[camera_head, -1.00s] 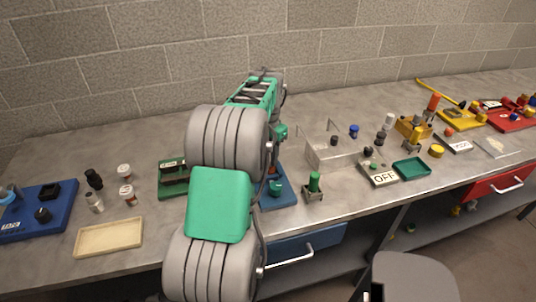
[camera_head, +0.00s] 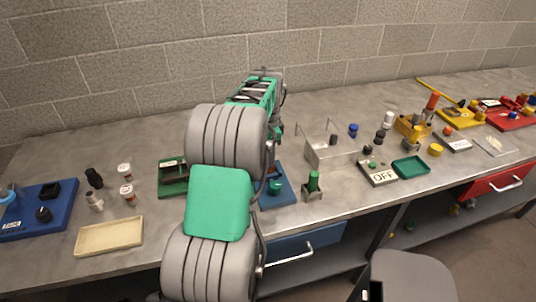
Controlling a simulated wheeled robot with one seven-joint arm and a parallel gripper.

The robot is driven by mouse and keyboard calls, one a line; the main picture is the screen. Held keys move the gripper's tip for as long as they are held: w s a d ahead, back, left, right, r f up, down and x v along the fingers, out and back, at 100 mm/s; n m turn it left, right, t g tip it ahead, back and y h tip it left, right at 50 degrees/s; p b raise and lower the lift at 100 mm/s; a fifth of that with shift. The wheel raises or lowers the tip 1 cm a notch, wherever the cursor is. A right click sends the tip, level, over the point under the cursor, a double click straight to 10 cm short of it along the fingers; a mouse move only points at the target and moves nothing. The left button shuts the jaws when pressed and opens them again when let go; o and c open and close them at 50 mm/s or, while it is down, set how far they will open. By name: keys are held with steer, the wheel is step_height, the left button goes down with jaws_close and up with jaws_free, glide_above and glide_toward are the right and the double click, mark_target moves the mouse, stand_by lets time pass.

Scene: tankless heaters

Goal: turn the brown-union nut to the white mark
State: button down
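My own grey and green arm covers the middle of the view and reaches over the workbench. Its far end hangs down behind the forearm, above a blue board (camera_head: 287,196) that is partly hidden. Only a sliver of the hand end (camera_head: 277,131) shows, so the fingertips cannot be made out. A teal round part (camera_head: 275,187) sits on the blue board, and a small brownish part shows at the arm's edge just above it. I cannot make out the brown-union nut or the white mark for certain.
A green-capped piece (camera_head: 313,184) stands right of the blue board. A clear bin (camera_head: 331,155), an OFF sign (camera_head: 381,177) and a teal tray (camera_head: 411,167) lie farther right. A green board (camera_head: 172,180), small bottles and a cream tray (camera_head: 109,237) are left.

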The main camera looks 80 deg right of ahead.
stand_by(0.4)
steer(key=c, duration=1)
jaws_free()
steer(key=shift+o, duration=0.2)
step_height(320, 180, up, 8)
steer(key=shift+f+b, duration=0.1)
steer(key=shift+b, duration=0.35)
